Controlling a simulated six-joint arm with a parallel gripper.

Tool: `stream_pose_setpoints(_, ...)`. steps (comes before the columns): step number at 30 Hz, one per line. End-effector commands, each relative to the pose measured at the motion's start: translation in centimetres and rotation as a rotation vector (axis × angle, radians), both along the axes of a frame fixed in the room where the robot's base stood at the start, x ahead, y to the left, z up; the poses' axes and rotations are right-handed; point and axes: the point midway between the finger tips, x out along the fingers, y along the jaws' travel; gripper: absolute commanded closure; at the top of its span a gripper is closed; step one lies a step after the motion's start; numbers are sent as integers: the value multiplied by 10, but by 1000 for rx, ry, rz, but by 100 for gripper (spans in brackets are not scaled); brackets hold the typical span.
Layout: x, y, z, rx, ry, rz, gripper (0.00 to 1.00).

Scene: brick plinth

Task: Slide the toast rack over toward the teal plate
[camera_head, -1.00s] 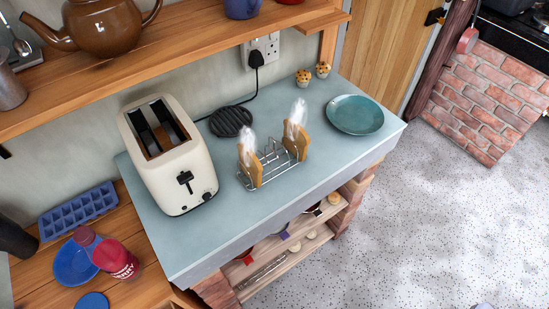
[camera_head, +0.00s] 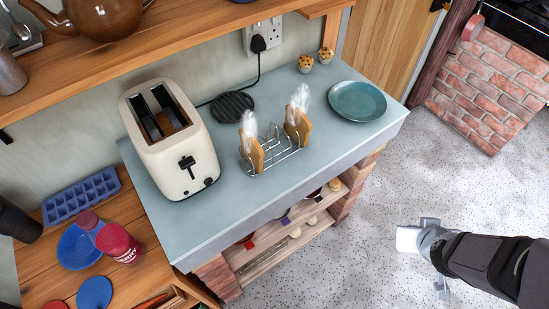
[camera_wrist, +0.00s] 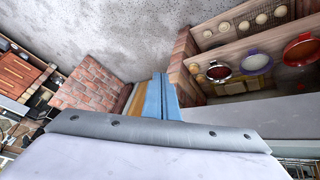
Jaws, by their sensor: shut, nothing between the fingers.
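The toast rack (camera_head: 275,155), a silver wire frame, stands on the pale blue-grey worktop with a slice of toast (camera_head: 256,155) at its left end and another (camera_head: 303,132) at its right. Whitish steam rises from both. The teal plate (camera_head: 357,101) lies flat farther right on the worktop, with bare surface between it and the rack. My gripper (camera_head: 408,239) is out over the speckled floor, right of and apart from the worktop. Its blue fingers (camera_wrist: 161,97) are together and empty in the wrist view.
A cream toaster (camera_head: 170,140) stands left of the rack. A dark round trivet (camera_head: 232,105) lies behind it, and two muffins (camera_head: 316,59) stand behind the plate. A wooden shelf (camera_head: 190,45) overhangs the back. The worktop's front strip is clear.

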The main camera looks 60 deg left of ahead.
Motion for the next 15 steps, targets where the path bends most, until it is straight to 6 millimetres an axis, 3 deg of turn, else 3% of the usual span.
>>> stream_pose_setpoints(1,-1,27,-4,-11,-68,88,100)
stream_pose_setpoints(3,0,58,-4,-28,-177,192,100)
stream_pose_setpoints(8,-13,122,1,-89,-445,412,100)
stream_pose_setpoints(11,-34,159,7,-138,-630,553,100)
stream_pose_setpoints(15,-87,207,21,-182,-895,766,100)
